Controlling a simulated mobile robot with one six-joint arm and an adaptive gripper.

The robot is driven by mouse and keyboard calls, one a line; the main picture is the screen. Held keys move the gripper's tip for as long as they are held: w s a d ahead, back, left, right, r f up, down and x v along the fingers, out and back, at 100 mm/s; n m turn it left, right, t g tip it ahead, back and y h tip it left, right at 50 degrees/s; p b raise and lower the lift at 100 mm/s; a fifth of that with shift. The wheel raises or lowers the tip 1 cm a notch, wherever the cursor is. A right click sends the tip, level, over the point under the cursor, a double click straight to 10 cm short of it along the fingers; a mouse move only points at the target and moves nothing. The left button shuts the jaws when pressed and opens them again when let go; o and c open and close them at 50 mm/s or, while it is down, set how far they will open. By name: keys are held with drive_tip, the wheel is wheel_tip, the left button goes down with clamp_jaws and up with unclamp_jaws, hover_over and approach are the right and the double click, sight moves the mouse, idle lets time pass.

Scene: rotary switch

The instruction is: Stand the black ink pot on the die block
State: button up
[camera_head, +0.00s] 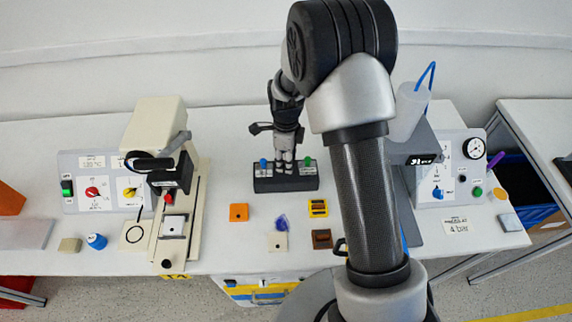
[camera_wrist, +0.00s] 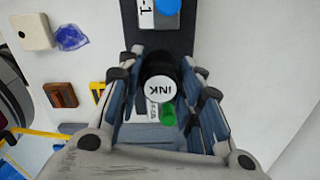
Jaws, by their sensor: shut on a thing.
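The black ink pot (camera_wrist: 160,82), with a white top lettered INK, is between the fingers of my gripper (camera_wrist: 160,65) in the wrist view. My gripper (camera_head: 285,155) is shut on it, above the black block with blue and green knobs. In the head view I cannot make out the pot between the fingers. Nothing is labelled as the die block. A pale square-topped block (camera_head: 174,226) on the slide of the cream press at left may be it; its top looks bare. It is well left of and nearer than my gripper.
The black knobbed block (camera_head: 286,181) is under my gripper. The cream press (camera_head: 155,130) overhangs its slide. Between them and the front edge lie an orange block (camera_head: 238,212), a cream block (camera_head: 277,242), a yellow block (camera_head: 318,208) and a brown block (camera_head: 322,239).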

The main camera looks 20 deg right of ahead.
drive_tip(key=shift+f, duration=1.25)
drive_tip(key=shift+f+b, duration=0.15)
drive_tip(key=shift+b, duration=0.15)
drive_tip(key=o, duration=1.1)
